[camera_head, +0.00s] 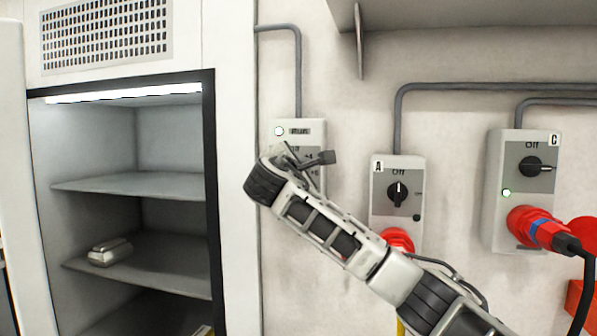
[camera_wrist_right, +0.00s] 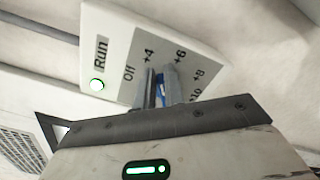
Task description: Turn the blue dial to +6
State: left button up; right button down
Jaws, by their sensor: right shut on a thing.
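The control box (camera_head: 317,130) with the dial hangs on the wall at the centre of the head view, partly behind my right arm. In the wrist view its white face (camera_wrist_right: 125,45) shows the marks Off, +4, +6, +8 and +10, and a green light beside Run. The blue dial (camera_wrist_right: 161,93) shows only as a narrow strip between the fingers. My right gripper (camera_wrist_right: 160,85) is shut on the dial, with its fingers on either side. The fingers cover most of the dial, so I cannot tell exactly which mark it points to. My left gripper is not in view.
Switch box A (camera_head: 381,213) and switch box C (camera_head: 492,205), with a red plug (camera_head: 540,230), are on the wall to the right. An open lit cabinet with shelves (camera_head: 150,186) stands at left, holding a small grey object (camera_head: 110,253). A shelf overhangs above.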

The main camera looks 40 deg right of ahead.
pick_arm(q)
jog(key=b, duration=0.1)
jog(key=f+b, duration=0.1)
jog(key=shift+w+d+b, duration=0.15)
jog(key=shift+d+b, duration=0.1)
jog(key=shift+b, duration=0.1)
pick_arm(e)
jog(key=m, duration=0.2)
jog(key=f+m, duration=0.1)
jog(key=m, duration=0.3)
jog(key=shift+f+m, duration=0.4)
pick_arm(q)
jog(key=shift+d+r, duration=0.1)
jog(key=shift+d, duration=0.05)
pick_arm(e)
jog(key=shift+a+r, duration=0.1)
